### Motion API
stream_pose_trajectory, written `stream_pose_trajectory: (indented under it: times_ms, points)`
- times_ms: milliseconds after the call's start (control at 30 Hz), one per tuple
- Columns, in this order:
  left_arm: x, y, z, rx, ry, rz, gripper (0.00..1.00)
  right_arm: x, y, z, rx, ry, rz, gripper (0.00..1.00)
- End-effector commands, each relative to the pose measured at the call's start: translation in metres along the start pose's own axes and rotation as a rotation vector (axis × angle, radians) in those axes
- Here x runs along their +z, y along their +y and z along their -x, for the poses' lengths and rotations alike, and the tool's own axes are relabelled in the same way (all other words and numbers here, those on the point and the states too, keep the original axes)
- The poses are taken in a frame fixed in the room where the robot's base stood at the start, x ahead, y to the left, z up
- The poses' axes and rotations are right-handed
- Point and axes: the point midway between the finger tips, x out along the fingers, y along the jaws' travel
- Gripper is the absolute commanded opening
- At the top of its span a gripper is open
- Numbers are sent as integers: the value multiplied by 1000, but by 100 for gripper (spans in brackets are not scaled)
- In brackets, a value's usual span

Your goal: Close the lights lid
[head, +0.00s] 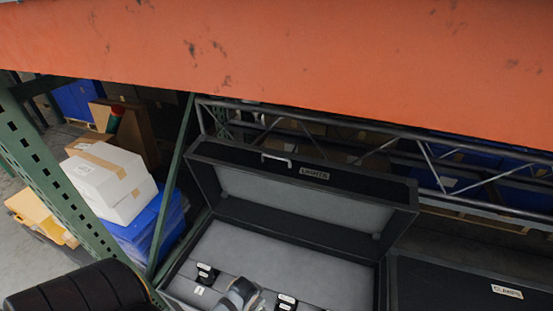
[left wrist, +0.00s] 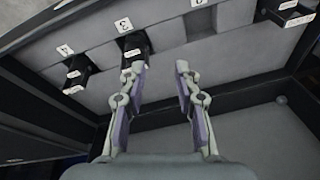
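The lights case (head: 215,262) is a black box with a grey lining, and it stands open. Its lid (head: 300,190) is raised at the back, with a grey inner panel, a small handle and a label reading LIGHTS along its top edge. My left gripper, in the left wrist view (left wrist: 157,72), is open and empty, its two fingers apart over the case's lining. Part of a grey gripper shows at the bottom of the head view, over the case's interior; its fingertips cannot be made out there. My right gripper is not in view.
Black items (head: 205,273) sit in numbered slots inside the case. A closed black case labelled CLAMPS (head: 470,285) stands at right. A green rack post (head: 45,165) and white boxes (head: 110,180) on a blue tote are at left. An orange beam (head: 280,45) crosses above.

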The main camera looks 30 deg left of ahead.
Motion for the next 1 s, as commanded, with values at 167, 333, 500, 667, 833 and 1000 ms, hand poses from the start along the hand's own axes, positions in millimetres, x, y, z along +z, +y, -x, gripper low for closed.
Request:
stream_pose_trajectory:
  times_ms: [167, 333, 500, 667, 833, 1000]
  points:
    - [-34, 4, 72, 18, 54, -6, 32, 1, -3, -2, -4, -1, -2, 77]
    - [-80, 31, 140, 159, 208, -22, 32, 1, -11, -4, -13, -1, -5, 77]
    - [-130, 72, 173, 396, 412, -4, 32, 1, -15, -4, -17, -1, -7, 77]
    - [-180, 93, 204, 626, 610, 98, 32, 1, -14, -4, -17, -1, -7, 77]
    - [-247, 71, 242, 877, 850, 388, 32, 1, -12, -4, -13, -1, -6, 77]
    - [-311, -39, 255, 1004, 1082, 956, 32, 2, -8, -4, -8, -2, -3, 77]
